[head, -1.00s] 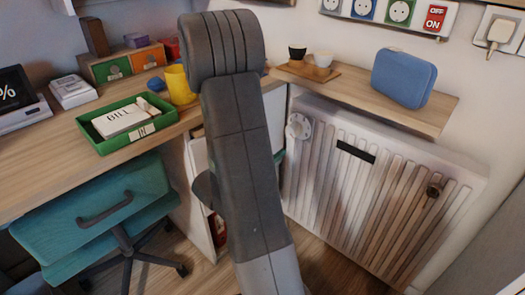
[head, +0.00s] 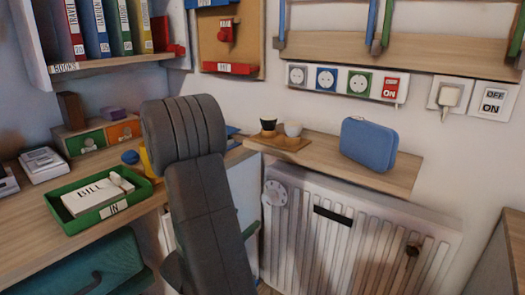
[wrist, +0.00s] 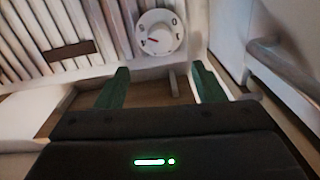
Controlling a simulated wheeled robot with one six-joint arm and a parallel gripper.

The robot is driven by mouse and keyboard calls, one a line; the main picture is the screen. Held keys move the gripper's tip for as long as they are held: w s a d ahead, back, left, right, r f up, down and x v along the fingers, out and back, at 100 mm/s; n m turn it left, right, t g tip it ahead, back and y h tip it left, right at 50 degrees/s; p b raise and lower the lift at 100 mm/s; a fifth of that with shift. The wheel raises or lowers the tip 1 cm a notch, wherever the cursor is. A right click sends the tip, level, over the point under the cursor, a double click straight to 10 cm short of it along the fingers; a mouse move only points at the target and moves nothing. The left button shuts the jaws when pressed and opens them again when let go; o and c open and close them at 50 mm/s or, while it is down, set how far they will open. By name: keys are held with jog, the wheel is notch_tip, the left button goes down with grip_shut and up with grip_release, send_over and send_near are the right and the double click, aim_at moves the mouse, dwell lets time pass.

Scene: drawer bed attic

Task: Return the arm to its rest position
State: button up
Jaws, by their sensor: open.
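My arm (head: 205,205) shows in the head view as a dark grey link rising in front of the desk and the radiator. My gripper is hidden in the head view. In the wrist view my gripper (wrist: 160,88) has its two green fingers well apart, with nothing between them. Beyond the fingers are the radiator's white dial (wrist: 158,33) and the floor.
The desk (head: 30,248) holds a green tray (head: 112,208) with a paper marked BILL. The ribbed radiator (head: 345,235) stands under a wooden shelf (head: 400,180) with a blue case (head: 368,144) and two cups. A teal chair (head: 85,270) is at lower left.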

aim_at(266, 201)
jog(key=b+x, duration=0.1)
jog(key=x, duration=1.2)
jog(key=shift+d+r, duration=0.1)
jog(key=shift+s, duration=0.1)
jog(key=p+v, duration=0.1)
jog(key=v, duration=1.3)
jog(key=b+x, duration=0.1)
jog(key=x, duration=1.3)
jog(key=shift+d, duration=0.15)
jog(key=shift+n, duration=0.9)
jog(key=n, duration=0.6)
jog(key=shift+a, duration=0.2)
jog(key=n, duration=0.4)
jog(key=shift+n, duration=0.3)
jog(key=shift+n+g, duration=0.3)
jog(key=shift+n, duration=1.7)
